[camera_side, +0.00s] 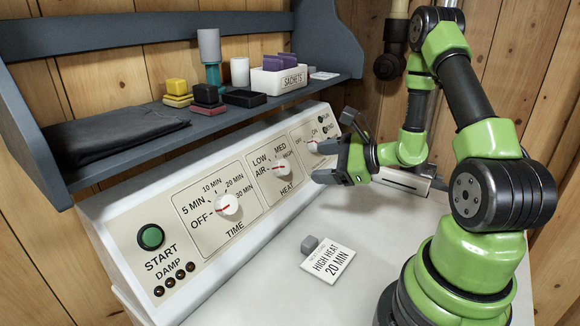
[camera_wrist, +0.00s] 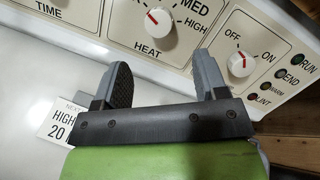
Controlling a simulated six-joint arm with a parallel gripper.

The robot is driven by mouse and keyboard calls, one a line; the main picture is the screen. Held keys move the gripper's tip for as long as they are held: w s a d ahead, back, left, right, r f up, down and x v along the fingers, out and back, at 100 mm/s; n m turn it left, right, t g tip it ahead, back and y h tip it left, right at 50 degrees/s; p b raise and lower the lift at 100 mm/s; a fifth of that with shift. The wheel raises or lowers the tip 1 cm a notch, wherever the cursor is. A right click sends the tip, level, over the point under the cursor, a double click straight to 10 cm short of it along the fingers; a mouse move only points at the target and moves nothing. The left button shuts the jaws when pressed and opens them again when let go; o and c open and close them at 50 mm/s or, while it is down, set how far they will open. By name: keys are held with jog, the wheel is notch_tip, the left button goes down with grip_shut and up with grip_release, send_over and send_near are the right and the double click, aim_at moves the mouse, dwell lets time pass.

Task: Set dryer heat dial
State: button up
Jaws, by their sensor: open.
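The white heat dial (camera_side: 281,169) is on the slanted dryer panel, between the time dial and the on/off dial. Its red pointer aims left, toward the AIR and LOW side and away from HIGH. In the wrist view the heat dial (camera_wrist: 158,21) is at the top, beyond the fingertips, with its red mark toward the upper left. My gripper (camera_side: 334,153) is open and empty, in front of the panel's right part and apart from the dials. In the wrist view its two fingers (camera_wrist: 161,65) are spread wide.
The time dial (camera_side: 229,205) points left, toward OFF. The on/off dial (camera_side: 315,146) is close to my gripper. A green START button (camera_side: 150,237) is at the panel's left. A grey shelf (camera_side: 222,121) with containers and a dark cloth overhangs the panel. The white top is mostly clear.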

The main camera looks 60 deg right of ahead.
aim_at(286, 167)
jog(key=x, duration=0.8)
jog(key=shift+w+a+f, duration=0.1)
jog(key=shift+w+a, duration=0.05)
jog(key=shift+w, duration=0.1)
jog(key=c, duration=0.9)
